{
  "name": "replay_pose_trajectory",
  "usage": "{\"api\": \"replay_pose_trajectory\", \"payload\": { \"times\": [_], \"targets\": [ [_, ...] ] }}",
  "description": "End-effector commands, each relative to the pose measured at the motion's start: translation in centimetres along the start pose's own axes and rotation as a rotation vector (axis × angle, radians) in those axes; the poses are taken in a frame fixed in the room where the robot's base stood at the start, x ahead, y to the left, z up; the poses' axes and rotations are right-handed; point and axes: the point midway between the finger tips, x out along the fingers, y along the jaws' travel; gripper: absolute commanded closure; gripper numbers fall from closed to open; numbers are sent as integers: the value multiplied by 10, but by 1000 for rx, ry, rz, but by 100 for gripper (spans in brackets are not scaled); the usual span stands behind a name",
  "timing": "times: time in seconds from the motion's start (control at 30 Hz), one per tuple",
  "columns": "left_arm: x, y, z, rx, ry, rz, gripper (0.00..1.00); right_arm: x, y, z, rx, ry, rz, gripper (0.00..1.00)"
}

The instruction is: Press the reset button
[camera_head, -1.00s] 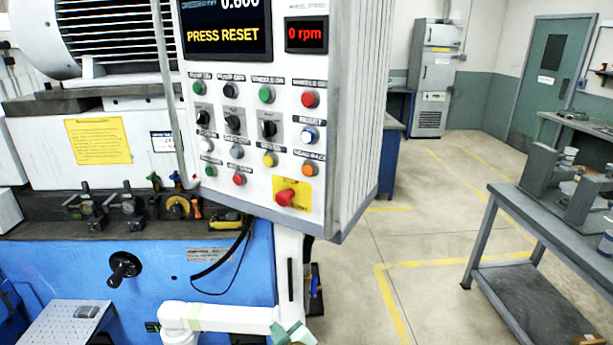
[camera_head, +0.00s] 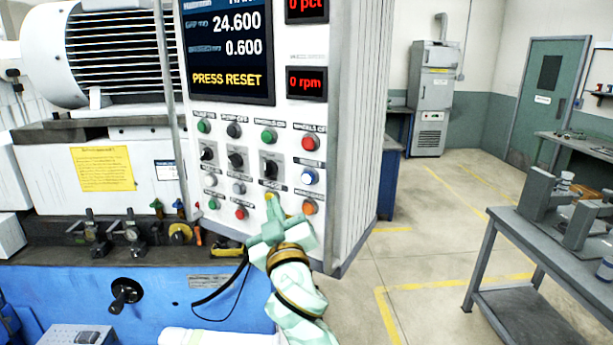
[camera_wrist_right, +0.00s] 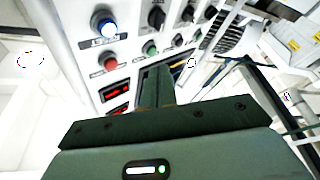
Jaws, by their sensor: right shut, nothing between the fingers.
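The reset button (camera_head: 309,177) is a round, blue-white lit button on the right side of the control panel (camera_head: 335,110), below the red wheels button. The right wrist view also shows the lit button (camera_wrist_right: 104,24) at upper left, left of the fingers. My right gripper (camera_head: 273,203) is shut and empty, fingers pointing up in front of the lower panel. In the head view its tips are below and left of the reset button; I cannot tell whether they touch the panel. Its shut fingers (camera_wrist_right: 158,82) show in the wrist view. My left gripper is not in view.
An orange button (camera_head: 309,207) sits just below the reset button. A red button (camera_head: 310,144) sits above it. The display (camera_head: 228,50) reads PRESS RESET. The gripper hides the emergency stop. A grey bench (camera_head: 540,240) stands at right, with open floor between.

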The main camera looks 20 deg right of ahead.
Motion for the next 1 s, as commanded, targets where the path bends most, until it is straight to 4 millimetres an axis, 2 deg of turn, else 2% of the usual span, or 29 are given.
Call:
{"api": "replay_pose_trajectory", "payload": {
  "times": [0.13, 0.57, 1.0],
  "targets": [
    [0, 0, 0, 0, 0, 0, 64, -1, 8, -7, 0, 9, 21, 100],
    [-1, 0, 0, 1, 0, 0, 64, 3, 10, -5, 0, 9, 21, 100],
    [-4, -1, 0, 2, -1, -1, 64, 42, 40, 24, -3, 9, 21, 100]
  ]
}}
